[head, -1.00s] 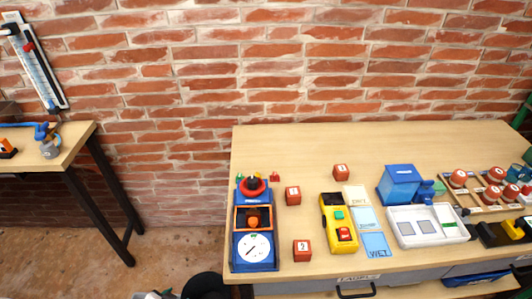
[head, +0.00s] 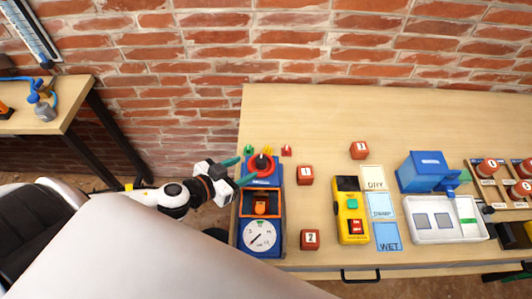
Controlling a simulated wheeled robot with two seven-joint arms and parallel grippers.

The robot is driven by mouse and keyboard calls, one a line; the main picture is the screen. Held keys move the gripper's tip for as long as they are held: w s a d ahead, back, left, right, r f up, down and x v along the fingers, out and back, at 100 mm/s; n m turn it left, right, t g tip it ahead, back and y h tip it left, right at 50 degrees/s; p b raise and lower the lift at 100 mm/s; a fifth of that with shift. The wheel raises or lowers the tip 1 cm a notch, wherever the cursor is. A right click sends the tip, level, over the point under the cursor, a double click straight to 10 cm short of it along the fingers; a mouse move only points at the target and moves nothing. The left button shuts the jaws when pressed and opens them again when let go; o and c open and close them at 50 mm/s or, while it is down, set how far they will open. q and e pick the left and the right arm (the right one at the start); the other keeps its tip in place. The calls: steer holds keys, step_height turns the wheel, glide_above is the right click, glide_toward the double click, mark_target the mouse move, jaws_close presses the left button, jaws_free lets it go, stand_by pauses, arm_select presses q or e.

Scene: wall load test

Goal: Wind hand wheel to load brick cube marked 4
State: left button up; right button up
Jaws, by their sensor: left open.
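The blue load tester (head: 246,222) stands at the table's left end, with a round white dial (head: 259,236) at its front. Its red hand wheel (head: 262,164) with a black knob is at the back. An orange piece (head: 261,207) shows in the tester's dark middle bay; I cannot make out a 4 on any cube. My left gripper (head: 239,171) is open, its teal fingertips pointing right at the wheel's left side. I cannot tell whether they touch it. Red cubes stand right of the tester, marked 1 (head: 305,175), 2 (head: 310,239) and apparently 3 (head: 359,150). My right gripper is out of view.
A yellow meter (head: 351,228) stands beside DRY, DAMP and WET cards (head: 381,206). A blue box (head: 424,172) and white tray (head: 455,237) are further right. Small green, yellow and red pieces (head: 267,150) sit behind the wheel. The table's back is clear.

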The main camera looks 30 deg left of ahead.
mark_target(261, 159)
arm_select(q)
steer(key=p+x, duration=0.2)
steer(key=x, duration=0.6)
steer(key=shift+w, duration=0.2)
steer(key=shift+x, duration=0.85)
steer(key=shift+f, duration=0.1)
steer(key=shift+s, duration=0.1)
steer(key=c, duration=1)
